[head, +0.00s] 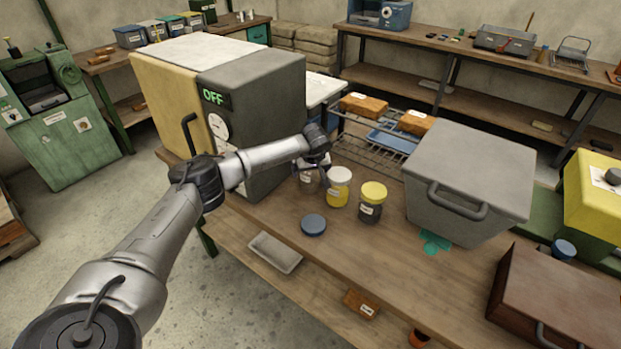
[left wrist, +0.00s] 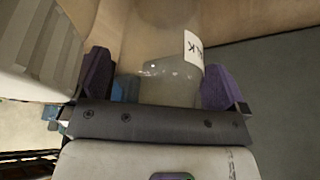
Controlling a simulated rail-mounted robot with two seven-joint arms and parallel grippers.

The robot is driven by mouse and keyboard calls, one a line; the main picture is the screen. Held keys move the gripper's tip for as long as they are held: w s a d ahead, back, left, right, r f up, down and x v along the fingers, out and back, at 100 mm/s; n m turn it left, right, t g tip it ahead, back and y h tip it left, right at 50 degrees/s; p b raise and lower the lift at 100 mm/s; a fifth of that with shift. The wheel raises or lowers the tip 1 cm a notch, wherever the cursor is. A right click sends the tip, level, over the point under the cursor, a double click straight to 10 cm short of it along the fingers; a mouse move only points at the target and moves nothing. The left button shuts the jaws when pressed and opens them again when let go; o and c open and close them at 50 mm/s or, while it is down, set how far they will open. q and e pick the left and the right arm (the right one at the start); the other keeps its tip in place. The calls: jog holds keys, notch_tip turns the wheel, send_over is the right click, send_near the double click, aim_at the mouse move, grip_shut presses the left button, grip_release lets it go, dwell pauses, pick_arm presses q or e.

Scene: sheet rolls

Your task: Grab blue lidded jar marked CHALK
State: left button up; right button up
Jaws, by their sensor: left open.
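A clear jar (head: 308,186) with a pale label stands on the wooden bench, beside the dark front of the large box. My left gripper (head: 314,160) is over it and hides its top, so I cannot see its lid in the head view. In the left wrist view, the jar (left wrist: 168,80) shows between the two open purple fingers of my left gripper (left wrist: 158,78). Its white label (left wrist: 193,52) shows letters ending in "LK". The fingers do not look closed on it. My right gripper is out of view.
A white-lidded yellow jar (head: 338,188) and a yellow-lidded dark jar (head: 372,203) stand just right. The large box reading OFF (head: 255,110) is close on the left. A grey handled bin (head: 468,180) stands right.

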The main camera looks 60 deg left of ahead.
pick_arm(q)
jog(key=c, duration=1)
